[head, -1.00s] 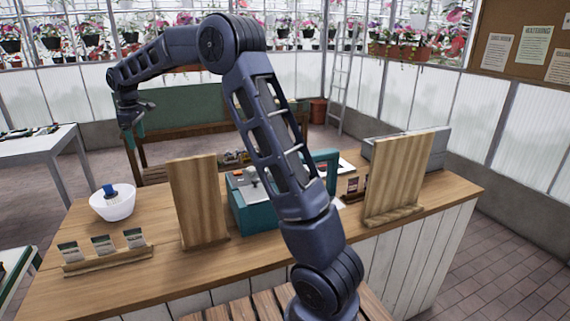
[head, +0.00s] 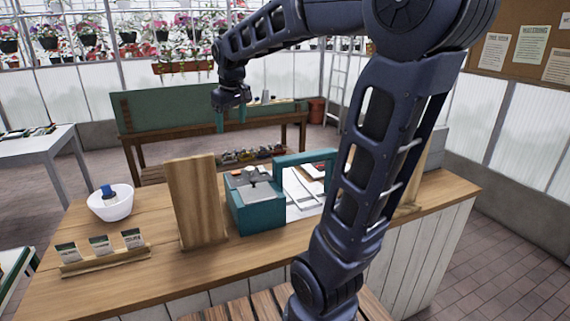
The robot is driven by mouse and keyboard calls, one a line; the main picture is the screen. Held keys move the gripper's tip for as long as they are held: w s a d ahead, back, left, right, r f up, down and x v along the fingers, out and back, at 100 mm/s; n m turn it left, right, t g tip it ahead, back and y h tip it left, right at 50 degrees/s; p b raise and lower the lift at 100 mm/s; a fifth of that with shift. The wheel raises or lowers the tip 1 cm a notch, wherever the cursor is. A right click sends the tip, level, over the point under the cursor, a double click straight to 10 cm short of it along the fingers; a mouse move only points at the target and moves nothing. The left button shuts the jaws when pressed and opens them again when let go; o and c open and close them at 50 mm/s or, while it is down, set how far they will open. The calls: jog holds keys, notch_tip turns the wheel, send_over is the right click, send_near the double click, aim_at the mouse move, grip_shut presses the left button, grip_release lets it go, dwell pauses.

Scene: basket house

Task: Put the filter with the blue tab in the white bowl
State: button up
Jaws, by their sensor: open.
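The white bowl (head: 118,211) stands on the left part of the wooden counter. A small blue thing (head: 108,190), with a paler part below it, sits inside the bowl and shows above the rim. It may be the filter with the blue tab, but it is too small to be sure. My gripper (head: 231,118) hangs in the air, fingers down and apart, with nothing visible between them. It is up and to the right of the bowl in the picture, well clear of it.
A small rack (head: 105,262) holds seed packets at the front left. White sheets (head: 302,190) lie right of the tote. A green-backed bench (head: 165,110) stands behind.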

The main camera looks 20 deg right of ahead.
jog(key=s+d+f+m, duration=0.3)
jog(key=s+d+f, duration=0.1)
jog(key=s, duration=0.5)
jog(key=s+d+f+m+t, duration=0.1)
jog(key=s+d+f, duration=0.3)
jog(key=s, duration=0.5)
jog(key=shift+s+d+f+m, duration=0.15)
jog(key=shift+s+d+m, duration=0.05)
jog(key=shift+d+m, duration=0.75)
